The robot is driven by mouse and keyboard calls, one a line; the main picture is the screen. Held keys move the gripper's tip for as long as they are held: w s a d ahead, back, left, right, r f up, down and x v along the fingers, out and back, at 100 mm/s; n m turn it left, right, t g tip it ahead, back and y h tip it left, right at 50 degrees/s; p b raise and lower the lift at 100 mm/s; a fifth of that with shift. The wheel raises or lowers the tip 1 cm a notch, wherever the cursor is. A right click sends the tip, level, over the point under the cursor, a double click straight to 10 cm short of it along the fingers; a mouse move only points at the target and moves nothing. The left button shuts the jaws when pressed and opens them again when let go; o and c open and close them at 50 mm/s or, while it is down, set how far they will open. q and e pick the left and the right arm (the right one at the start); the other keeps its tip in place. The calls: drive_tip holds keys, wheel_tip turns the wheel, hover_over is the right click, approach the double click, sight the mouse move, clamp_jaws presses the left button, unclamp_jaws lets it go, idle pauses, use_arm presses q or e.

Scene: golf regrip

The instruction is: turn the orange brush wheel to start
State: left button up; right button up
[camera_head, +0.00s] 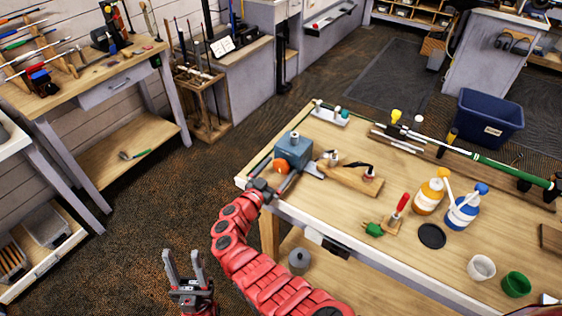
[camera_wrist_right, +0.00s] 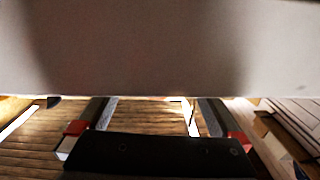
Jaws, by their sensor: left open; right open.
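The orange brush wheel (camera_head: 281,166) is on the near side of a blue-grey box-shaped machine (camera_head: 294,149) at the workbench's left corner. My right gripper (camera_head: 285,183) is open just below and in front of the wheel. I cannot tell whether it touches the wheel. In the right wrist view its two fingers (camera_wrist_right: 156,108) are spread apart with nothing seen held between them. A pale grey surface fills the top of that view, and the wheel does not show there. My left gripper (camera_head: 183,257) is open and empty, fingers upward, over the floor left of the bench.
On the workbench (camera_head: 330,212), a wooden block (camera_head: 348,178) with fittings stands right of the machine. An orange-and-white bottle (camera_head: 430,195), a blue-and-white bottle (camera_head: 464,208) and a green-gripped club (camera_head: 510,168) are further right. Open floor lies left of the bench.

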drive_tip(key=shift+s, duration=0.1)
drive_tip(key=shift+c, duration=0.4)
drive_tip(key=c, duration=1.3)
drive_tip(key=shift+o, duration=0.2)
drive_tip(key=shift+f+b, duration=0.15)
drive_tip(key=shift+b, duration=0.65)
drive_tip(key=n+b, duration=0.1)
drive_tip(key=b, duration=0.3)
drive_tip(key=shift+n, duration=0.3)
drive_tip(key=shift+n+b, duration=0.5)
drive_tip(key=shift+b, duration=0.4)
drive_tip(key=shift+n+b, duration=0.6)
drive_tip(key=shift+b, duration=0.1)
drive_tip(key=shift+r+n+b, duration=0.2)
drive_tip(key=shift+n+b, duration=0.5)
drive_tip(key=shift+n, duration=0.8)
